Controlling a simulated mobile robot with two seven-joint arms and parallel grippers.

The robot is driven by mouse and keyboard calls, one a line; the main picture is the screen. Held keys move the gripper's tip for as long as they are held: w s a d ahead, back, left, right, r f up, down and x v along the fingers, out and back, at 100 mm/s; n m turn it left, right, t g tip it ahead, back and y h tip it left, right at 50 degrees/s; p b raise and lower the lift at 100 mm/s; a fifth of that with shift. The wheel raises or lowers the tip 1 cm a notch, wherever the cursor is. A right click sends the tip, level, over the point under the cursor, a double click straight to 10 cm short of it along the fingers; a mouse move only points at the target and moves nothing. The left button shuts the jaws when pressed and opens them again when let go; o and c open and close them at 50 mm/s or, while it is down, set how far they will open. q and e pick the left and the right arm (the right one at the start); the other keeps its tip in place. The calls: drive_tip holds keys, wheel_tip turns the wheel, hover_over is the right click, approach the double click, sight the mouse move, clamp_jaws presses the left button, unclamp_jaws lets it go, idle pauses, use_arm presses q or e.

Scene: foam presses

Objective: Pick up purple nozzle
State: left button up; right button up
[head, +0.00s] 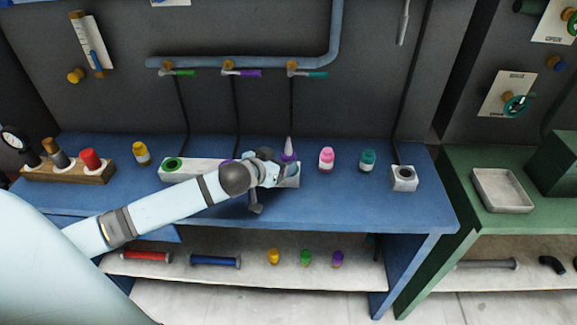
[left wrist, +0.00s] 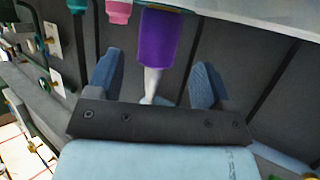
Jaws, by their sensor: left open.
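My right gripper is out of view.
A pink bottle (head: 327,160), a teal bottle (head: 367,161) and a small white block (head: 403,178) stand to the right. A yellow bottle (head: 141,153) and a wooden rack (head: 68,173) stand left. A blue pipe (head: 250,63) with taps runs above.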

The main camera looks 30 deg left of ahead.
sight(284, 160)
use_arm(q)
drive_tip(key=x, duration=0.5)
drive_tip(key=shift+d+f, duration=0.2)
drive_tip(key=shift+s, duration=0.1)
drive_tip(key=shift+c, duration=1)
drive_tip(key=c, duration=1)
drive_tip(key=shift+r, duration=0.1)
